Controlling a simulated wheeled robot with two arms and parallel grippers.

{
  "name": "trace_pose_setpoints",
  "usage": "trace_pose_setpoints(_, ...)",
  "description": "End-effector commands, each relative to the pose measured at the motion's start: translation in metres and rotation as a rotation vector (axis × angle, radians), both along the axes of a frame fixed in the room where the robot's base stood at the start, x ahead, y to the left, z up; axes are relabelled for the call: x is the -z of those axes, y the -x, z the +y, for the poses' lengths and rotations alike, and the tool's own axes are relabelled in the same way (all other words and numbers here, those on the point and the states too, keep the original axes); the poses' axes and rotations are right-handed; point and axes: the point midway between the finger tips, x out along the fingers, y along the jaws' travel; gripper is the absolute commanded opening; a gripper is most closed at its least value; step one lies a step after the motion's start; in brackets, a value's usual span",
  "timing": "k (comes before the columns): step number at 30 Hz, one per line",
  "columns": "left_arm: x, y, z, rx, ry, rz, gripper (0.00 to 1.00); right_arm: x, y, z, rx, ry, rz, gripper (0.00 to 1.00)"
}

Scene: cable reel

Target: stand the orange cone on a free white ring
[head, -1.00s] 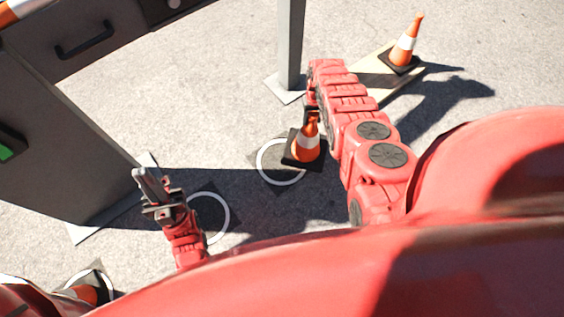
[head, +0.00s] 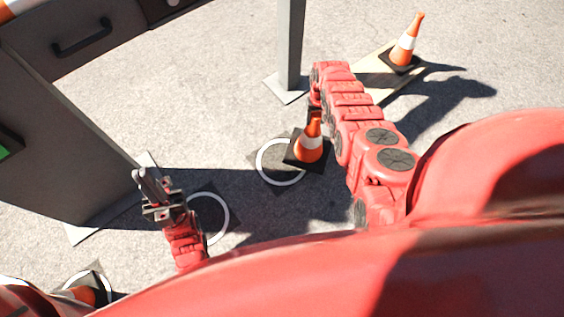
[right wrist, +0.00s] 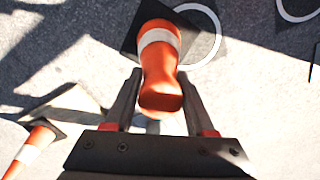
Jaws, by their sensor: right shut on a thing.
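The orange cone (head: 309,148) with a white band and black square base is upright in my right gripper (head: 314,108). In the right wrist view the cone (right wrist: 160,70) sits between the two fingers (right wrist: 159,76). Its base overlaps the right edge of a white ring (head: 262,164) in the head view; whether it touches the ground I cannot tell. That ring holds no other cone. A second empty white ring (head: 226,212) lies beside my left gripper (head: 140,178), partly hidden by my arm. The left gripper holds nothing visible; its finger gap is unclear.
Another cone (head: 405,48) stands on a pale board (head: 372,78) at the back right. A third cone (head: 84,294) is at a ring (head: 104,279) at bottom left. A grey post (head: 290,45) and a dark cabinet (head: 60,140) stand behind and left.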

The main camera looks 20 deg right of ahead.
Motion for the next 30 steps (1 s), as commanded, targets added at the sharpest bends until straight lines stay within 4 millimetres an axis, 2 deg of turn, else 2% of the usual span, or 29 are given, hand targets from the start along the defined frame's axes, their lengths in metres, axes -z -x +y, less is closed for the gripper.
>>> trace_pose_setpoints(30,0.012,0.000,0.000,0.000,0.000,0.000,0.00,0.010,0.001,-0.010,0.087,-0.001,-0.001,0.00)
